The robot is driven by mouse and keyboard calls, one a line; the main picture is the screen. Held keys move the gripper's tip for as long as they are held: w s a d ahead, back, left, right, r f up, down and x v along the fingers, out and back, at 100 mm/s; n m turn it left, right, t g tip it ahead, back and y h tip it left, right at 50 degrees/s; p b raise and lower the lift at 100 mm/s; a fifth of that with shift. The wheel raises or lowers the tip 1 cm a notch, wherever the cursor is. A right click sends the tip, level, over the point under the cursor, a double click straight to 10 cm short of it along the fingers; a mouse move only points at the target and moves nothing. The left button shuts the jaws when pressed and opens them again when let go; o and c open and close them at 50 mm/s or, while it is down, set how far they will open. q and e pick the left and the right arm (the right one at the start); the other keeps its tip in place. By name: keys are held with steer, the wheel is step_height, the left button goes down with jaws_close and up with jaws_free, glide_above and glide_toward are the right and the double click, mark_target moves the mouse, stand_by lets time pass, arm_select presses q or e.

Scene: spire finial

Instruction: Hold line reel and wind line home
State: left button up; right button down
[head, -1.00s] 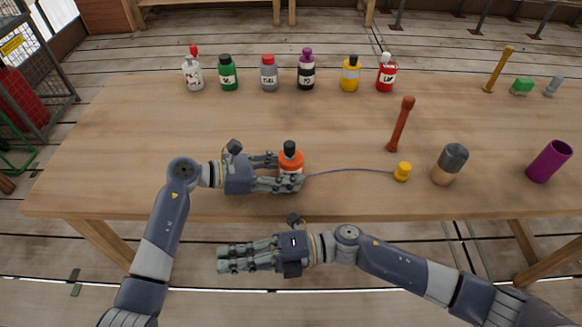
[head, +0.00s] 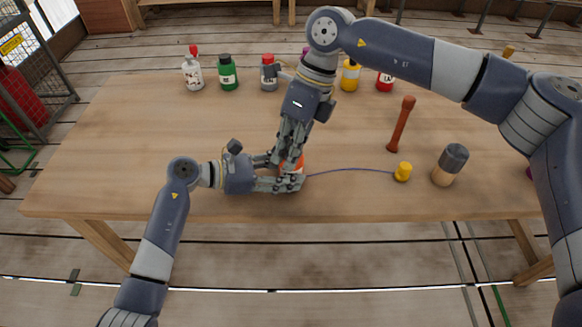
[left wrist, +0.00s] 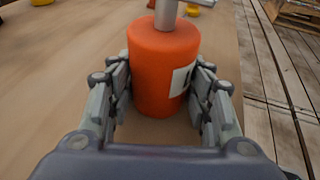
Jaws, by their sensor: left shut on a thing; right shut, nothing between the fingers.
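The orange line reel (head: 298,164) stands upright on the table near its front edge. It fills the middle of the left wrist view (left wrist: 162,70), with a grey post on its top. My left gripper (head: 290,175) is shut around the reel's sides. My right gripper (head: 290,160) has come down from above and is shut at the top of the reel, with nothing visible between its fingers; the reel's black top knob is hidden behind it. A thin purple line (head: 345,169) runs from the reel right to a yellow weight (head: 402,172) on the table.
Several bottles, such as the green one (head: 227,73), line the back of the wooden table (head: 120,150). My right arm spans the upper right.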

steer(key=w+r, duration=0.1)
steer(key=r, duration=0.1)
steer(key=w+d+r+t+h, duration=0.1)
steer(key=r, duration=0.1)
steer(key=w+r+h, duration=0.1)
steer(key=w+r, duration=0.1)
steer(key=shift+d+r+t, duration=0.25)
steer(key=shift+t, duration=0.15)
steer(key=shift+m+t+h, duration=0.3)
steer(key=shift+t+h, duration=0.1)
steer(key=shift+h, duration=0.4)
steer(key=shift+w+d+f, duration=0.2)
steer(key=shift+d+f, duration=0.3)
steer(key=shift+f, duration=0.35)
steer(key=shift+w+d+f, duration=0.15)
steer(key=shift+d+f, duration=0.3)
steer(key=shift+f, duration=0.35)
steer(key=shift+w+d+f, duration=0.2)
steer(key=shift+d+f, duration=0.3)
steer(key=shift+f, duration=0.35)
steer(key=shift+f, duration=0.15)
steer(key=shift+f, duration=1.35)
steer(key=shift+a, duration=0.2)
